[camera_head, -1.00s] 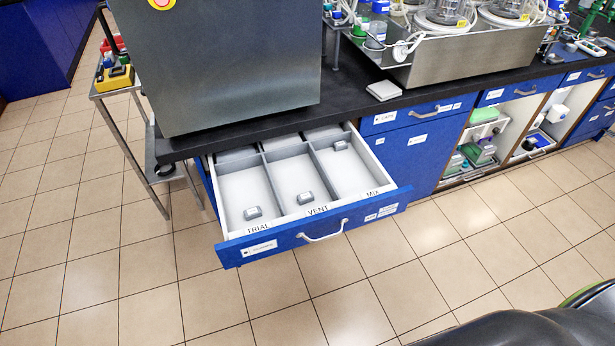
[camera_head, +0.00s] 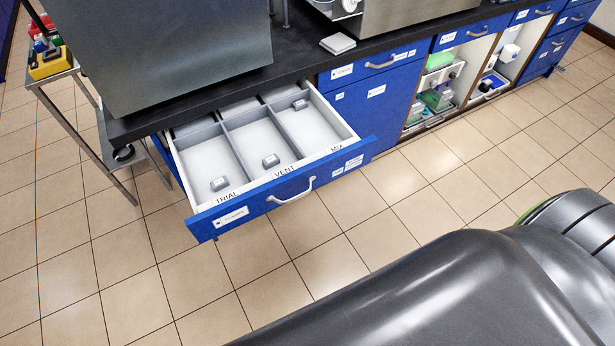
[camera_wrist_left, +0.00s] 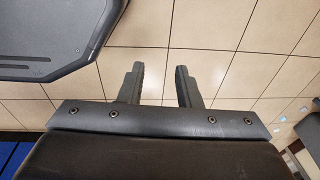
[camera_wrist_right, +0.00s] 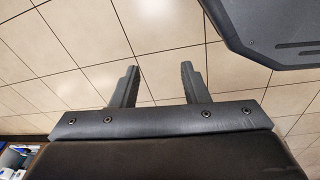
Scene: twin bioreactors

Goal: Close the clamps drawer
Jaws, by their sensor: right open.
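The clamps drawer (camera_head: 232,214) stands pulled out from under the black counter in the head view. Its blue front has a curved silver handle (camera_head: 291,192) and a label. Inside are compartments marked TRIAL, VENT and MIX, each with a small grey clamp: one in TRIAL (camera_head: 219,183), one in VENT (camera_head: 270,160), one in MIX (camera_head: 299,104). My left gripper (camera_wrist_left: 159,75) is open and empty over floor tiles in the left wrist view. My right gripper (camera_wrist_right: 160,75) is open and empty over floor tiles in the right wrist view. Neither gripper shows in the head view.
A large grey metal box (camera_head: 165,60) stands on the counter (camera_head: 290,62) above the drawer. A metal side cart (camera_head: 90,130) stands at the left. Blue cabinets and open shelves run to the right. The tiled floor (camera_head: 200,290) before the drawer is clear. My arm covers the lower right.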

